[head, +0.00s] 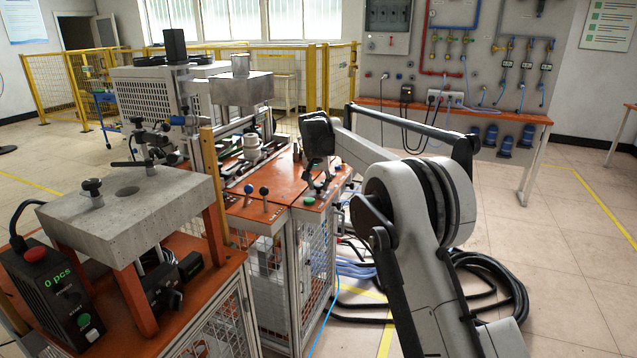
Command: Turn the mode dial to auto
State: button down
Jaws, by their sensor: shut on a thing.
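My gripper (318,183) points down at the front right of the orange worktop (277,213) in the head view. Its fingertips are shut at a small set of controls near the worktop's right edge, beside a green button (309,201). The mode dial is not clearly visible; it appears to be between the fingertips, which hide it. Its setting and any labels cannot be read. My arm reaches in from the lower right, and its dark wrist covers part of the worktop behind the gripper.
Two levers with a blue knob (248,189) and a dark knob (264,191) stand left of my gripper. A control box (48,291) reading "0 pcs" and a concrete-topped stand (135,215) are at left. Black hoses (490,275) lie on the floor right of my arm.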

jog(key=m+h+p, duration=0.1)
jog(key=m+p, duration=0.1)
jog(key=m, duration=0.1)
jog(key=m+h+p, duration=0.1)
jog(key=m+p, duration=0.1)
jog(key=m, duration=0.1)
jog(key=shift+w+a+r+g, duration=0.1)
jog(key=shift+a+r+g, duration=0.1)
jog(key=shift+g, duration=0.2)
jog(key=m+g+h+p, duration=0.1)
jog(key=m+p, duration=0.3)
jog(key=shift+f, duration=0.1)
jog(key=shift+f+m+p, duration=0.1)
jog(key=shift+m+p, duration=0.2)
jog(key=shift+p, duration=0.2)
jog(key=c, duration=1.4)
grip_release()
jog(key=shift+a, duration=0.1)
jog(key=shift+h, duration=0.3)
jog(key=shift+v, duration=3.75)
jog(key=shift+w, duration=0.1)
